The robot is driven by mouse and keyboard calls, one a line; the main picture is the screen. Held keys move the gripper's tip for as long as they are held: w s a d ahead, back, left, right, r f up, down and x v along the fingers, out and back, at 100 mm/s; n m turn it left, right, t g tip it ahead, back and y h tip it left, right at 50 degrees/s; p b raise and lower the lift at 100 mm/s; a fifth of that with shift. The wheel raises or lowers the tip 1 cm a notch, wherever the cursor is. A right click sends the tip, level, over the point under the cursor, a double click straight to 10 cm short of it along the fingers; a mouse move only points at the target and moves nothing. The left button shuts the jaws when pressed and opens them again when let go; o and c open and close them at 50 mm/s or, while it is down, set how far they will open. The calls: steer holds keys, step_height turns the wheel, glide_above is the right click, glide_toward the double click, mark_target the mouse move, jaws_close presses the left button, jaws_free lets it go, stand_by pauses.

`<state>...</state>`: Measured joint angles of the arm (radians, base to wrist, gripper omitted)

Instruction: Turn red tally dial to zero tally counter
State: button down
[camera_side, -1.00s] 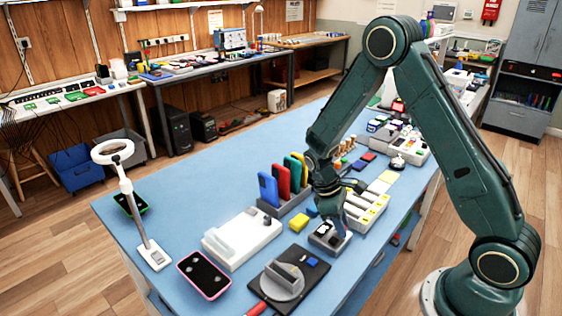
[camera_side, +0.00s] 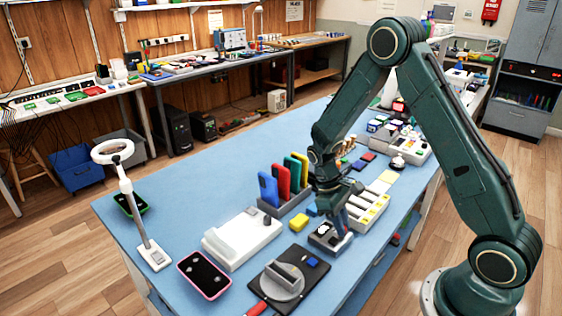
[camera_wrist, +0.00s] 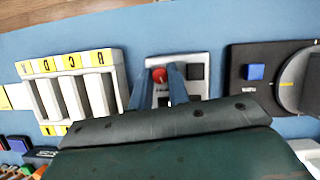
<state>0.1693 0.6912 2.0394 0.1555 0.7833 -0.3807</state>
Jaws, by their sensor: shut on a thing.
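The tally counter (camera_side: 322,241) is a small grey box on the blue table in the side view. In the wrist view its grey body (camera_wrist: 203,87) shows a dark square on the right and the red tally dial (camera_wrist: 159,76) on the left. My gripper (camera_wrist: 162,68) reaches down over the counter, with its two blue fingers on either side of the red dial, shut on it. In the side view my gripper (camera_side: 342,226) stands at the counter and hides the dial. The count reading is too small to tell.
A tray with letter-marked lanes (camera_wrist: 75,97) lies left of the counter in the wrist view. A black plate with a grey disc and blue button (camera_wrist: 254,72) lies to the right.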

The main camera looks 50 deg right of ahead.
steer(key=m+y, duration=0.1)
steer(key=m, duration=0.1)
steer(key=m+y, duration=0.1)
steer(key=m, duration=0.2)
steer(key=shift+d+m, duration=0.2)
steer(key=shift+m, duration=0.1)
steer(key=m+y, duration=0.1)
steer(key=m, duration=0.1)
steer(key=m+t, duration=0.1)
steer(key=m, duration=0.2)
steer(key=shift+d+t+y, duration=0.1)
steer(key=shift+t+y, duration=0.2)
steer(key=shift+y, duration=0.1)
steer(key=shift+s+m, duration=0.1)
steer(key=shift+m, duration=0.2)
steer(key=c, duration=1.6)
jaws_free()
steer(key=shift+r, duration=0.2)
steer(key=v, duration=1.3)
steer(key=shift+d+r, duration=0.2)
steer(key=shift+d, duration=0.05)
steer(key=shift+a+r, duration=0.1)
